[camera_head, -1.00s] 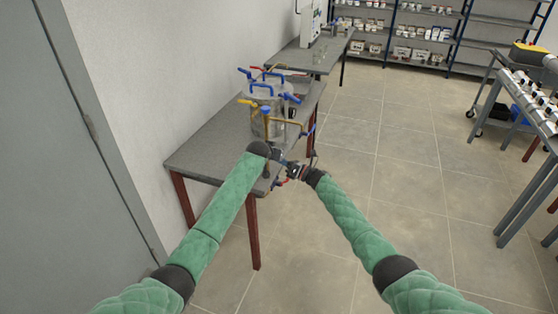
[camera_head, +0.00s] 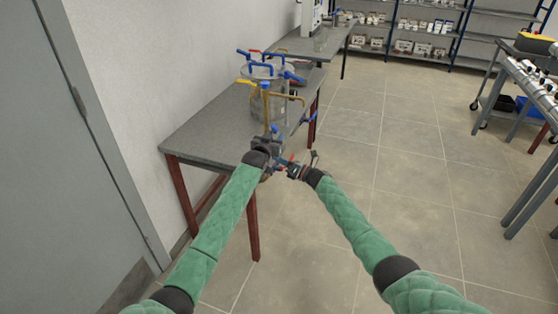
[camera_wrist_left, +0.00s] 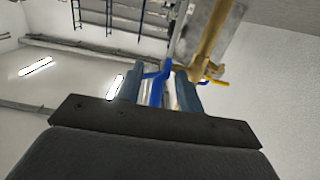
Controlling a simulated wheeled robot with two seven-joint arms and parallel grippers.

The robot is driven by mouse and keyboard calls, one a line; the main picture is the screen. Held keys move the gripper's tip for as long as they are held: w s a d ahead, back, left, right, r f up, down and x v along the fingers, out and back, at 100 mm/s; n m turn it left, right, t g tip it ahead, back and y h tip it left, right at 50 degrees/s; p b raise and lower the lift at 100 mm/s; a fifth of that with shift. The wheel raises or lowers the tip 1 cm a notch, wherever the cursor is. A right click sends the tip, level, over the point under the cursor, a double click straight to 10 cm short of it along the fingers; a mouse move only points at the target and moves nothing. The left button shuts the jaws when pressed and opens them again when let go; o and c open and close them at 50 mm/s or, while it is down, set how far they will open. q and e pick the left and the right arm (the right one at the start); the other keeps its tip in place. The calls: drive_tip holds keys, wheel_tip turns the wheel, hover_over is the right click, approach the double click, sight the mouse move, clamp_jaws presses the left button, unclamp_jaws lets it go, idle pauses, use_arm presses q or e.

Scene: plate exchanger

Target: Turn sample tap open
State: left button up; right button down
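The plate exchanger (camera_head: 278,103) is a grey metal block with several blue, red and yellow tap handles and brass pipes, standing at the table's front end. My left gripper (camera_head: 268,143) is at the near side of its lower part and hides some of it. In the left wrist view, the left gripper's two fingers (camera_wrist_left: 158,92) are apart, with a blue handle (camera_wrist_left: 157,86) showing between them; I cannot tell whether they touch it. A yellow pipe (camera_wrist_left: 212,45) rises beside it. Which handle is the sample tap is not clear. My right gripper (camera_head: 296,170) is beside the left one, too small to read.
The grey table (camera_head: 205,125) on red legs runs along the wall, with clear top left of the exchanger. A second table (camera_head: 300,48) stands behind. Shelves (camera_head: 420,40) are at the back and another bench (camera_head: 530,90) at the right. The floor between is clear.

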use_arm(q)
drive_tip(key=b+v, duration=0.3)
drive_tip(key=v, duration=0.5)
drive_tip(key=s+f+n+g+y, duration=0.1)
drive_tip(key=s+f+g, duration=0.2)
drive_tip(key=s+f, duration=0.95)
drive_tip(key=s+f+g, duration=0.2)
drive_tip(key=s+f, duration=0.7)
drive_tip(key=s, duration=0.6)
drive_tip(key=s+f+n+g+y, duration=0.1)
drive_tip(key=s+f+g, duration=0.2)
drive_tip(key=s+f, duration=0.9)
drive_tip(key=s+a+r+g, duration=0.2)
drive_tip(key=s+r, duration=0.1)
drive_tip(key=s, duration=1.1)
drive_tip(key=s+a+r+g+y+p, duration=0.1)
drive_tip(key=s+a+r+g, duration=0.3)
drive_tip(key=s+r, duration=0.6)
drive_tip(key=shift+s+a+r+m+g+y, duration=0.2)
drive_tip(key=shift+s+a+m+g+y, duration=0.1)
drive_tip(key=shift+s+a+g+y, duration=0.15)
use_arm(e)
drive_tip(key=shift+s+a+f+m, duration=0.1)
drive_tip(key=shift+s+f+m, duration=0.05)
drive_tip(key=shift+f, duration=0.55)
drive_tip(key=shift+s+f+m, duration=0.15)
drive_tip(key=shift+f, duration=0.5)
